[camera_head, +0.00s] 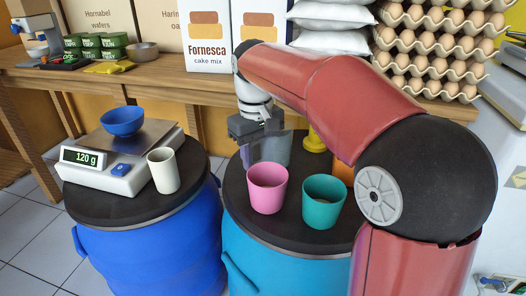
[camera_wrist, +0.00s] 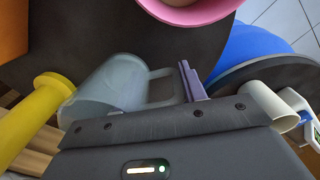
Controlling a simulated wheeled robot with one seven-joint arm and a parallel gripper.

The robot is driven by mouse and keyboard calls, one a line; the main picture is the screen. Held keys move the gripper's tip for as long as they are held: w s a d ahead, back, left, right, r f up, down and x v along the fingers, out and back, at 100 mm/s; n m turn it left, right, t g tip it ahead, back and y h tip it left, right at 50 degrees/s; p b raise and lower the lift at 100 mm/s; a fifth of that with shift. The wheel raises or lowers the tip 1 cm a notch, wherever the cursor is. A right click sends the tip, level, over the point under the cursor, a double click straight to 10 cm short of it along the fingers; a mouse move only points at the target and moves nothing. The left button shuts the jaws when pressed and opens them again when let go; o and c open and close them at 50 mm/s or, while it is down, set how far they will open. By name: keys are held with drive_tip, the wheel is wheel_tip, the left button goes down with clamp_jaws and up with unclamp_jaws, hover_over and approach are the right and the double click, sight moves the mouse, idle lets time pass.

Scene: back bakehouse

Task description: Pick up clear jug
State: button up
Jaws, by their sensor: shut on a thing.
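The clear jug (camera_head: 270,149) is see-through and grey, above the back part of the turquoise drum's black lid (camera_head: 238,195), behind the pink cup. In the wrist view the jug (camera_wrist: 108,88) lies across the picture, its handle toward a purple finger. My gripper (camera_head: 257,128) is at the jug's top and shut on it. In the wrist view my gripper (camera_wrist: 190,82) shows one finger clearly beside the handle; the exact grip is hidden by its body. I cannot tell whether the jug's base touches the lid.
Close to the jug stand a pink cup (camera_head: 267,188), a teal cup (camera_head: 324,201), a yellow object (camera_head: 315,139) and an orange one (camera_head: 343,172). A blue drum at left bears a scale (camera_head: 105,178) with a blue bowl (camera_head: 122,121) and a white cup (camera_head: 163,170). Boxes and egg trays line the back bench.

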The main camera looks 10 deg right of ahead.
drive_tip(key=shift+r, duration=0.2)
wheel_tip(320, 180, up, 19)
drive_tip(key=p, duration=0.5)
drive_tip(key=shift+r+p, duration=0.2)
drive_tip(key=shift+p, duration=0.2)
drive_tip(key=shift+r, duration=0.1)
idle(0.4)
